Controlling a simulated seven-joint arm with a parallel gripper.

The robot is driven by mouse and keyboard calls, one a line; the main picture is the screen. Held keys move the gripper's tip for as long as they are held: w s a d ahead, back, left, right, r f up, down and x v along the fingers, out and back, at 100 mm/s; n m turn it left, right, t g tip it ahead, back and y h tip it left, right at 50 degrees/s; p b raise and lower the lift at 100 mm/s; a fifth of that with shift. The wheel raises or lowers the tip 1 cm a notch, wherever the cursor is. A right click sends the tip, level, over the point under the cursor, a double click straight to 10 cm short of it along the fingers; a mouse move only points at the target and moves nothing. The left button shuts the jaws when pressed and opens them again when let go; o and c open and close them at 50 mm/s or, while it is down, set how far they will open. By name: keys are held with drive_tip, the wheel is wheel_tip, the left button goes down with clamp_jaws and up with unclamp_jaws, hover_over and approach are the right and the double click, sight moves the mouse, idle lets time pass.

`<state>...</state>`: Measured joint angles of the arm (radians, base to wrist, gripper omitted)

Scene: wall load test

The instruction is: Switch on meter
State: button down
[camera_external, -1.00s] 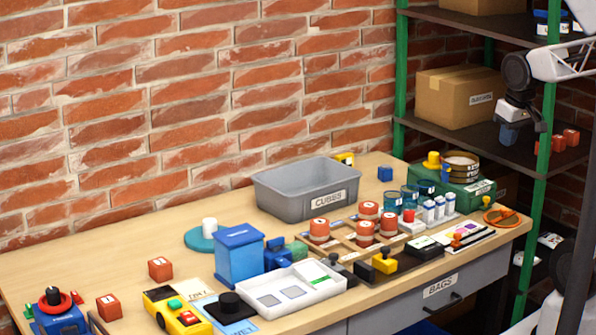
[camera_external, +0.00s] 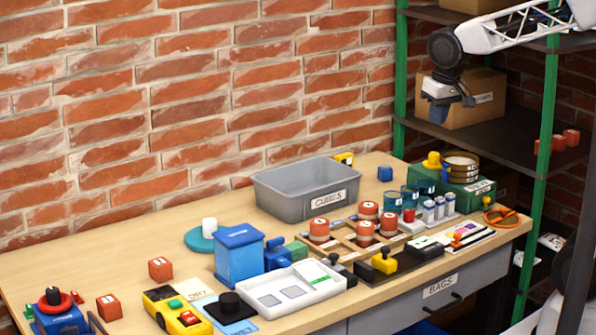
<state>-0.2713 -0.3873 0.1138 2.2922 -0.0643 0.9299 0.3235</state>
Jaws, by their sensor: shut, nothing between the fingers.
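A yellow device (camera_external: 176,312) with a green part and a red part on top lies at the front left of the table; it looks like the meter. Its display and switch state are too small to read. My gripper (camera_external: 447,112) hangs in the air at the upper right, in front of the shelf's cardboard box, far to the right of and above the yellow device. It is shut with nothing in it.
A grey CUBES bin (camera_external: 307,190), a blue box (camera_external: 239,255), a white tray (camera_external: 290,291) and red-topped cylinders (camera_external: 365,230) crowd the wooden table. A black knob-like piece (camera_external: 230,304) is beside the yellow device. A green-posted shelf (camera_external: 545,150) stands at the right.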

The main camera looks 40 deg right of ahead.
drive_tip(key=w+a, duration=0.4)
drive_tip(key=a, duration=0.4)
drive_tip(key=w+a, duration=0.4)
drive_tip(key=a, duration=0.4)
hover_over(187, 312)
drive_tip(key=s, duration=0.3)
wheel_tip(187, 312, down, 15)
drive_tip(key=shift+w+f, duration=0.15)
drive_tip(key=shift+f, duration=0.1)
drive_tip(key=w+f, duration=0.1)
drive_tip(key=f, duration=0.8)
drive_tip(key=w+f, duration=0.1)
drive_tip(key=f, duration=0.3)
drive_tip(key=shift+w+f, duration=0.25)
drive_tip(key=shift+w, duration=0.1)
drive_tip(key=shift+f, duration=0.1)
